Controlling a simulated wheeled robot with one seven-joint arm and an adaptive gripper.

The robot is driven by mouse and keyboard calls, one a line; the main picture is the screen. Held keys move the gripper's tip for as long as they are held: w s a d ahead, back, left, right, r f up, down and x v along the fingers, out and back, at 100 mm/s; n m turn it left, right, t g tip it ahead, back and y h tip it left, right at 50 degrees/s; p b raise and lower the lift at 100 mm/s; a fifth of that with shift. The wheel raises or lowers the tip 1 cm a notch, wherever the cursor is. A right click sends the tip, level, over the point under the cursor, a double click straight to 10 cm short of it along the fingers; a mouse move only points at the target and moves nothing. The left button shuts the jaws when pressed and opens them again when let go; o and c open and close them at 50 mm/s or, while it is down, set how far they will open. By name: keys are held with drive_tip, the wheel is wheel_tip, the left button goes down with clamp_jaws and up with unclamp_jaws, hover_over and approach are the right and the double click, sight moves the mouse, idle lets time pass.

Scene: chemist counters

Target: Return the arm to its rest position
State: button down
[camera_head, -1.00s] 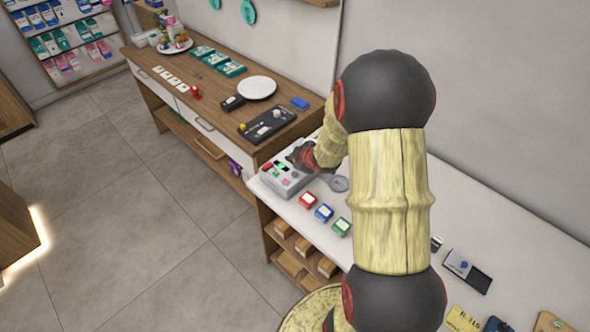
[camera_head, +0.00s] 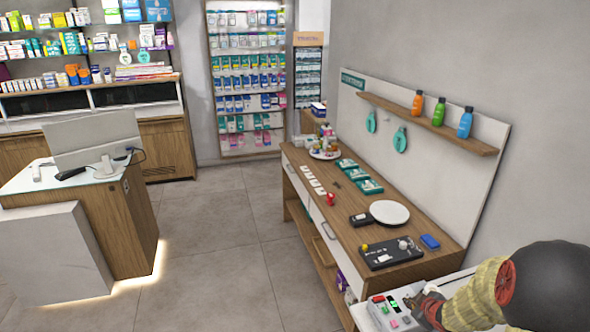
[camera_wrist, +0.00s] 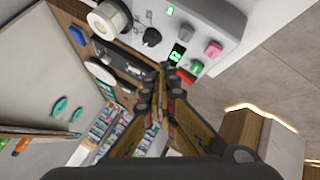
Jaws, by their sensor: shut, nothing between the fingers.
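My gripper (camera_head: 430,309) is at the lower right of the head view, beside and partly over a light grey device (camera_head: 378,314) with a lit green display and coloured buttons. My arm reaches in from the right edge. In the wrist view the fingers of my gripper (camera_wrist: 164,82) are shut with nothing between them. The grey device (camera_wrist: 232,22) fills the top there, with pink, red and green buttons near the fingertips. I cannot tell whether the fingertips touch it. Much of the arm is out of view.
A wooden counter (camera_head: 340,237) holds a black tray (camera_head: 391,253), a white plate (camera_head: 389,213) and teal boxes. Above it a shelf (camera_head: 428,123) carries three bottles. A checkout desk (camera_head: 130,222) stands left. The grey floor (camera_head: 215,262) between is clear.

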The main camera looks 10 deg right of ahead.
drive_tip(key=s+d+f+m+g+h, duration=0.1)
drive_tip(key=s+d+f+m+g, duration=0.2)
drive_tip(key=s, duration=0.7)
drive_tip(key=s+a+r+m+g+b, duration=0.1)
drive_tip(key=s+a+r+m+g, duration=0.2)
drive_tip(key=s+a+r+m, duration=0.15)
drive_tip(key=s+a+r+t+y+b, duration=0.1)
drive_tip(key=s+a+r+b, duration=0.1)
drive_tip(key=a+r, duration=0.3)
drive_tip(key=s+a+r+t+y+b, duration=0.1)
drive_tip(key=s+a+r, duration=0.4)
drive_tip(key=a, duration=0.6)
drive_tip(key=s+a+r+b, duration=0.3)
drive_tip(key=a+r, duration=0.3)
drive_tip(key=a, duration=0.3)
drive_tip(key=shift+s+n+t+y, duration=0.4)
drive_tip(key=shift+s+n, duration=0.05)
drive_tip(key=shift+s, duration=0.15)
drive_tip(key=shift+r, duration=0.1)
